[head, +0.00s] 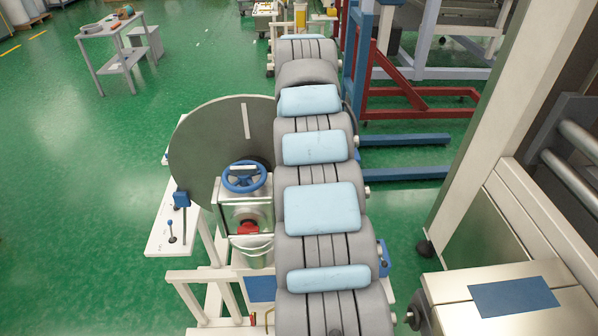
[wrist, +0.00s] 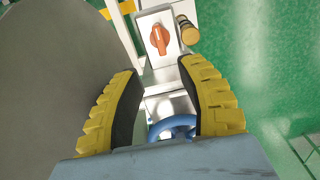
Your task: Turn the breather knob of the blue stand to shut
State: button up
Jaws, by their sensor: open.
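An orange knob (wrist: 158,39) sits on a pale plate near the top middle of the wrist view. Its raised grip runs nearly up and down in the picture. I cannot tell for sure that it is the breather knob. My gripper (wrist: 160,78) is open, with one yellow-and-black finger on each side and nothing held between them. The knob shows beyond the fingertips, apart from them. In the head view my arm hides the gripper, and I cannot make out this knob. Which stand is the blue stand is unclear; a blue frame (head: 352,75) stands behind my arm.
A blue handwheel (head: 244,178) tops a machine beside a large grey disc (head: 205,135); a blue ring (wrist: 174,127) shows low between my fingers. A black-and-yellow cylinder (wrist: 187,30) is right of the knob. A machine (head: 505,270) stands right. Green floor is open at left.

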jog(key=shift+r, duration=0.95)
